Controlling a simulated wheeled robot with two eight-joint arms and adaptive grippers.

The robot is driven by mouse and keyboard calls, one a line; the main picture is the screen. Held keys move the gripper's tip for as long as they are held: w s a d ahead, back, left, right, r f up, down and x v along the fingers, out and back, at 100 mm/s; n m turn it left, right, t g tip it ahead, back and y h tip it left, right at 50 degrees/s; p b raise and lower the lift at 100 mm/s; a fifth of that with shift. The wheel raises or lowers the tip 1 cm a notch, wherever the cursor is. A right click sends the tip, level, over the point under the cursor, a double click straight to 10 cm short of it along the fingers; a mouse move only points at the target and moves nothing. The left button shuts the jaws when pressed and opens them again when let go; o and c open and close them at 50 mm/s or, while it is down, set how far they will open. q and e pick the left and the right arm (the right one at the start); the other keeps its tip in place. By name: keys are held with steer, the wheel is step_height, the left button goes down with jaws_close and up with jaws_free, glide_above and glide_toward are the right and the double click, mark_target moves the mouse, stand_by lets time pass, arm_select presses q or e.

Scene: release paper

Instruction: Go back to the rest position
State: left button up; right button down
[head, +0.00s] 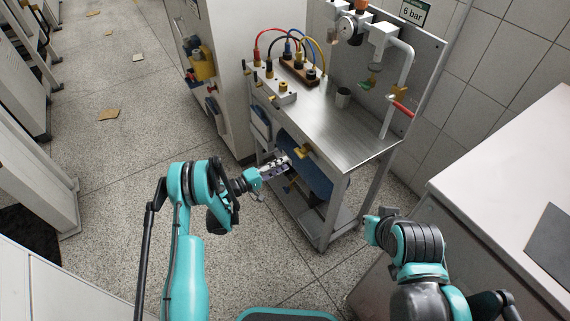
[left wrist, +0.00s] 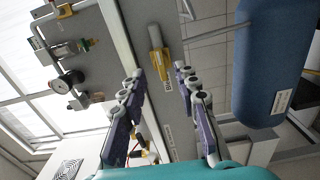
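My left gripper (head: 274,170) reaches toward the front of the metal bench (head: 345,130), just below and left of a yellow fitting (head: 302,152) on its front edge.
A white counter (head: 510,160) stands at right. Open floor (head: 110,170) lies left, with cardboard scraps (head: 108,114).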

stand_by(0.3)
arm_select(q)
step_height(320, 180, up, 11)
steer(key=m+g+y, duration=0.2)
steer(key=y, duration=0.1)
steer(key=s+r+m+g+y, duration=0.1)
steer(key=s+r+y, duration=0.3)
steer(key=s+r, duration=0.35)
steer(key=s+a+r+m+y, duration=0.2)
steer(key=s+a, duration=0.3)
steer(key=s, duration=0.8)
steer(key=s+a+r+m+y, duration=0.2)
steer(key=s+a+y, duration=0.3)
steer(key=s, duration=0.8)
steer(key=shift+a+r+y, duration=0.15)
steer(key=shift+a+y, duration=0.15)
steer(key=shift+a, duration=0.5)
